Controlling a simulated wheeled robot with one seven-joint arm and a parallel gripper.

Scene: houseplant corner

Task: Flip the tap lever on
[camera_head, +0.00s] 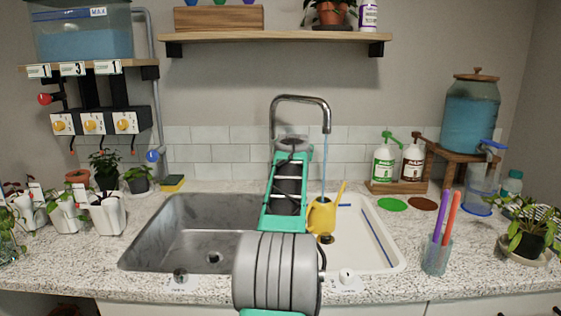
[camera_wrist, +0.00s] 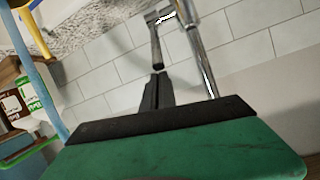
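The chrome tap (camera_head: 300,99) arches over the sink's divider. A blue stream of water (camera_head: 325,165) runs from its spout down into the yellow watering can (camera_head: 321,218). In the wrist view the tap's metal post (camera_wrist: 203,62) stands beside a short metal lever (camera_wrist: 155,46). A white arrow mark shows near the lever's base. My gripper (camera_wrist: 157,76) has its dark fingers together, with their tips right at the lever's free end. I cannot tell whether they touch. Nothing is held between them. In the head view my arm hides the lever and the fingers.
The steel left basin (camera_head: 170,240) is empty; the watering can stands in the white right basin (camera_head: 375,245). Bottles (camera_head: 383,165) in a wooden rack and a water dispenser (camera_head: 470,115) stand right. A cup of markers (camera_head: 436,255) stands front right. Plants (camera_head: 105,212) line the left.

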